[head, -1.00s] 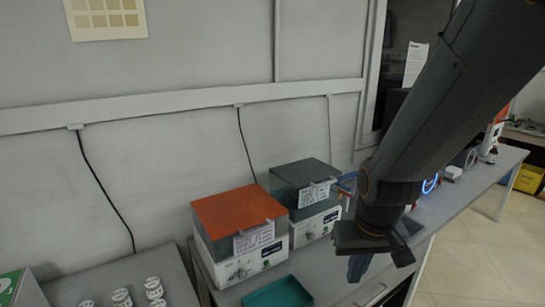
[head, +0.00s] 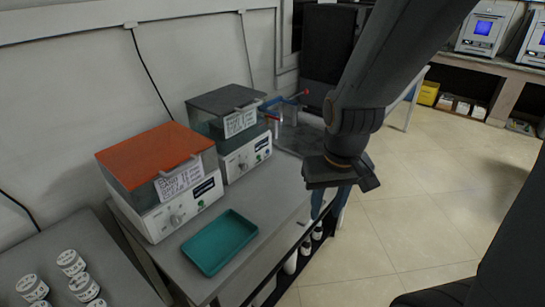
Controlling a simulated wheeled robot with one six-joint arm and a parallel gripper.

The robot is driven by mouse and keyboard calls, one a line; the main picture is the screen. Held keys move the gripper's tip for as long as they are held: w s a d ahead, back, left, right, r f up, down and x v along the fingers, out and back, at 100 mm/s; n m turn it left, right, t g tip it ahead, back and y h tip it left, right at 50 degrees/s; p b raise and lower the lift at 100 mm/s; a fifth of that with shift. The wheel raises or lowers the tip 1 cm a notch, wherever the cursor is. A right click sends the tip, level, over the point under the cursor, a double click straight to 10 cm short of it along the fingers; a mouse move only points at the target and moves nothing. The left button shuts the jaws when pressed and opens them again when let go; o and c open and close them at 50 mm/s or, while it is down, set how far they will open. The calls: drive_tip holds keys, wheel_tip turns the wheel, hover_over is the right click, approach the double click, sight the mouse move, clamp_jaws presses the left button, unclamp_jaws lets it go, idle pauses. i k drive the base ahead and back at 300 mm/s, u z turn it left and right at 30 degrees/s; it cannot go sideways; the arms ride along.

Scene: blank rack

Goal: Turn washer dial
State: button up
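Two white machines with dials on their fronts stand on a grey bench. I cannot tell which one is the washer. The nearer machine (head: 160,222) has an orange lid (head: 155,154), a paper label and a small front dial (head: 176,219). The farther machine (head: 236,164) has a dark grey lid (head: 226,99), a label and small front knobs (head: 243,167). My gripper (head: 326,208) hangs to the right of both machines, apart from them, pointing down near the bench's right edge. Its fingers are partly hidden, and their opening is unclear.
A teal tray (head: 219,242) lies on the bench in front of the orange-lidded machine. White-lidded jars (head: 70,263) stand on a grey surface at lower left. Bottles (head: 291,262) stand on a shelf below. Open tiled floor (head: 430,215) lies to the right.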

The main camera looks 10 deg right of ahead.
sight(244, 167)
drive_tip(key=z, duration=1)
drive_tip(key=i, duration=0.65)
drive_tip(key=u, duration=2.85)
